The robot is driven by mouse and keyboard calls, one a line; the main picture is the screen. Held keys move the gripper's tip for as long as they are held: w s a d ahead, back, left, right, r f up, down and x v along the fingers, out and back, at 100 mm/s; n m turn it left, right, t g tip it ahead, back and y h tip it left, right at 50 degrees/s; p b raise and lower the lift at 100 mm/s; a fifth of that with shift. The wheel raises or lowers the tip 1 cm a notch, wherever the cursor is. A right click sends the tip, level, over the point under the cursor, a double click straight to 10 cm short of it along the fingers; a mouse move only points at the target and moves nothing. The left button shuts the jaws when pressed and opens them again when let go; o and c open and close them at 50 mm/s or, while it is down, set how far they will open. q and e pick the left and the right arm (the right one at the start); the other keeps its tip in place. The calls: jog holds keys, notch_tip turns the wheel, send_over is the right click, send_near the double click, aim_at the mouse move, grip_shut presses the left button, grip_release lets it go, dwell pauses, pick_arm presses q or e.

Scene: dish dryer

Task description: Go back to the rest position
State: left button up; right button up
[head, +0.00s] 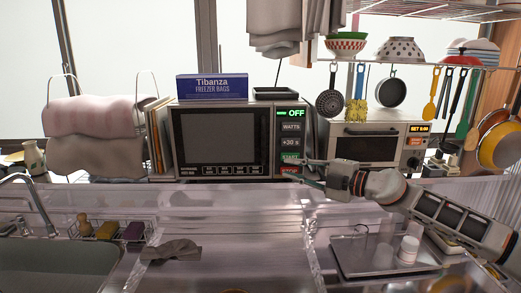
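My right gripper (287,168) reaches in from the right and points left. Its two fingers are apart with nothing seen between them. The fingertips are in front of the lower right of the microwave (187,146), over the START and STOP buttons. I cannot tell whether they touch the panel. The microwave door looks closed and its display reads OFF. My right forearm crosses above the counter on the right and hides part of what lies behind it. My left gripper is not in view.
A toaster oven (365,156) stands behind my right gripper. Utensils and a black pan (391,92) hang from a rack above. Below my arm lies a tray (375,263) with a white cup (408,249). A sink (50,266) is at lower left.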

jog(key=s+a+f+m+t+h, duration=0.1)
jog(key=s+a+f+m+t, duration=0.3)
jog(key=s+m+t, duration=0.25)
jog(key=s+d+f+m+g+h, duration=0.1)
jog(key=s+d+f+m+h, duration=0.6)
jog(key=d+f, duration=0.3)
jog(key=s+d+f+m+g+h, duration=0.2)
jog(key=s+d+f+m+h, duration=0.3)
jog(key=s+d+f+h, duration=0.45)
jog(key=s+d+f+g+h, duration=0.1)
jog(key=s+d+f+g, duration=0.2)
jog(key=s+d+f, duration=0.5)
jog(key=s+d+f+g, duration=0.3)
jog(key=s+d+g, duration=0.1)
jog(key=s, duration=0.7)
jog(key=w+a+f+m+t+y, duration=0.2)
jog(key=a+f+y, duration=0.5)
jog(key=a+f, duration=0.6)
jog(key=a+m+t, duration=0.1)
jog(key=a+t, duration=0.1)
jog(key=a, duration=0.1)
jog(key=shift+w+a+f, duration=0.15)
jog(key=shift+a+f, duration=0.25)
jog(key=shift+y, duration=0.25)
